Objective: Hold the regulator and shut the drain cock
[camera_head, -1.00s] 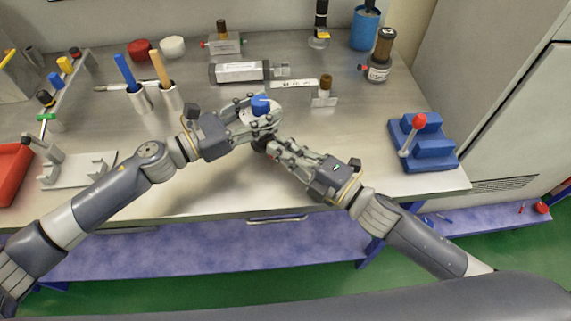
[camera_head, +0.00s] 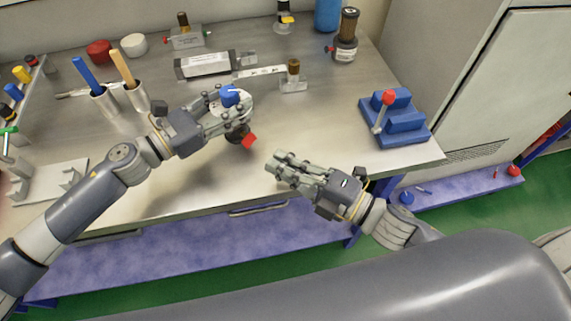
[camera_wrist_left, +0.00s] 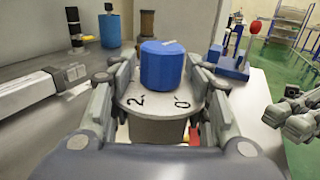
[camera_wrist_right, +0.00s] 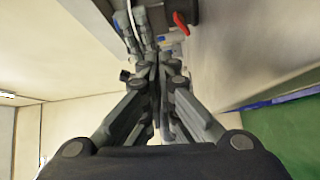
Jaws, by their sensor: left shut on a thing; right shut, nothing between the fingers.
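The regulator has a blue knob (camera_head: 229,96) on top and a dark lower bowl (camera_head: 236,135). In the left wrist view its blue knob (camera_wrist_left: 163,66) stands over a light dial plate marked with digits. My left gripper (camera_head: 232,110) is shut on the regulator's body, below the knob. The red drain cock (camera_head: 249,141) sticks out low on the bowl's right side; it also shows in the right wrist view (camera_wrist_right: 181,23). My right gripper (camera_head: 275,166) is shut and empty, a little right of and nearer than the cock, apart from it.
A blue block with a red-knobbed lever (camera_head: 405,125) stands at the bench's right end. Two cups with a blue and a wooden handle (camera_head: 104,102) stand left. Grey units (camera_head: 207,64) line the back. The bench front right of the regulator is clear.

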